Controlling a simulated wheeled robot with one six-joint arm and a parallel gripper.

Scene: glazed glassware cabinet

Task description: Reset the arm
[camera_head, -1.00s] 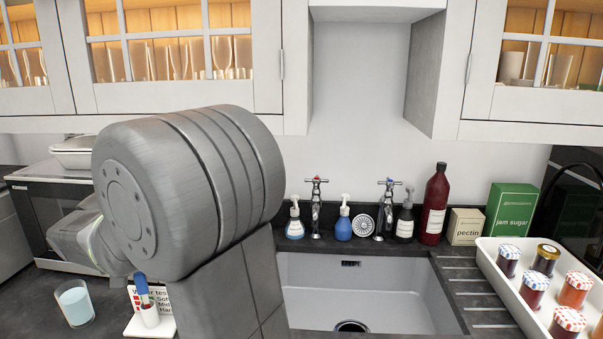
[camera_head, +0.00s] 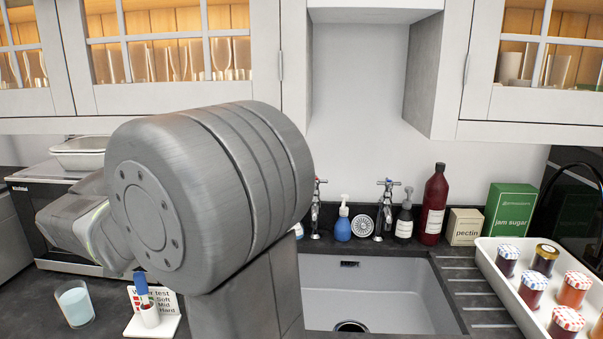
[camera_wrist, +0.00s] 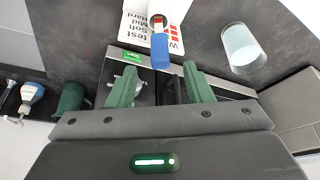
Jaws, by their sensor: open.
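My arm fills the left middle of the head view, and its large round joint hides the gripper there. In the wrist view my gripper (camera_wrist: 160,84) has its two green fingers apart with nothing held between them. Beyond the fingertips is a blue-topped stick (camera_wrist: 160,50), which in the head view (camera_head: 141,283) stands in a small vial (camera_head: 150,316). The vial is on a white water test card stand (camera_head: 172,325). A glass of pale blue liquid (camera_head: 75,304) stands to its left, and it also shows in the wrist view (camera_wrist: 241,45).
A sink (camera_head: 385,290) lies right of my arm, with taps (camera_head: 386,205) and bottles behind it. A white tray (camera_head: 490,258) of jam jars is at the far right. Glazed cabinets (camera_head: 175,60) hang above. A dark appliance (camera_head: 50,205) stands at the left.

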